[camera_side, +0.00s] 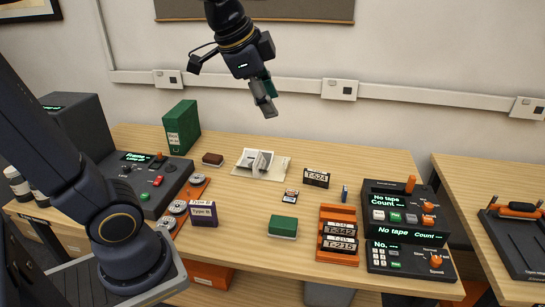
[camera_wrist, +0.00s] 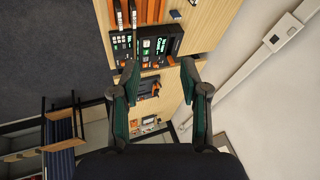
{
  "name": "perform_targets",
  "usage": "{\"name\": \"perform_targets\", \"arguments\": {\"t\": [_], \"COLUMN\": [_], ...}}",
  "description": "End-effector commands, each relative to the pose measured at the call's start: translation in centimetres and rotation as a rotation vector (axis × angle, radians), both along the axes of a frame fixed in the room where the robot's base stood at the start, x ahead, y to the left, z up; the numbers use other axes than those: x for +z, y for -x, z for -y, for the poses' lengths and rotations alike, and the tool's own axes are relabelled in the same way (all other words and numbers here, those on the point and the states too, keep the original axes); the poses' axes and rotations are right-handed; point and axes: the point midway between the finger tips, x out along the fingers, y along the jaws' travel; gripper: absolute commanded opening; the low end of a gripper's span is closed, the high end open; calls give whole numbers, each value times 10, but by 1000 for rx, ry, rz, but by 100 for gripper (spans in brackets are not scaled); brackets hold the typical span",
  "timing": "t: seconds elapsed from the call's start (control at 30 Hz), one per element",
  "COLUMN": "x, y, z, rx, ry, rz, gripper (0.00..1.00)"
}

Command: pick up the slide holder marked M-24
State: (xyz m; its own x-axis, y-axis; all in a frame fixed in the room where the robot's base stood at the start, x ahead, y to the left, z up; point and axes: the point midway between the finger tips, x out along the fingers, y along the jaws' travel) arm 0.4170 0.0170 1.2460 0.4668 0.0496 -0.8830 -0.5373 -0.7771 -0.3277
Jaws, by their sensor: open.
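My gripper (camera_side: 266,97) is open and empty, high above the back of the wooden table in the side view. Its two green-padded fingers stand wide apart in the wrist view (camera_wrist: 159,66), with nothing between them at close range. I cannot read M-24 on anything. A small white-labelled piece (camera_side: 290,196) lies mid-table, its marking too small to read. A black holder (camera_side: 316,178) behind it has a white label that looks like T-524. An orange rack (camera_side: 324,250) at the front holds several black holders, two labelled about T-342 and T-215.
A black console (camera_side: 395,230) reading "No tape" stands right of the rack. A green-topped block (camera_side: 283,226), purple box (camera_side: 203,212), small blue piece (camera_side: 345,193), white papers (camera_side: 261,164), brown block (camera_side: 212,159) and tall green box (camera_side: 182,127) share the table. Bare wood lies between them.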

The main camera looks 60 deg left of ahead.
Motion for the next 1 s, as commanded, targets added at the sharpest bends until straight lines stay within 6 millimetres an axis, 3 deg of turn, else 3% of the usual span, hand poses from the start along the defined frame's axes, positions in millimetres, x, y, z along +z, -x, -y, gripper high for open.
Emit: {"name": "perform_targets", "arguments": {"t": [0.03,0.17,0.3,0.43,0.6,0.7,0.87,1.0], "x": [-2,-18,-64,-126,-201,-230,-254,-286], "y": [-23,-84,-144,-180,-192,-185,-180,-179], "z": [-7,-30,-63,-95,-124,-132,-138,-137], "rx": [-38,-149,-235,-262,-226,-212,-200,-201], "ry": [-28,-94,-120,-98,-38,-9,4,4], "rz": [-32,-119,-225,-322,-424,-473,-492,-495], "gripper": [45,45,45,45,45,45,45,45]}}
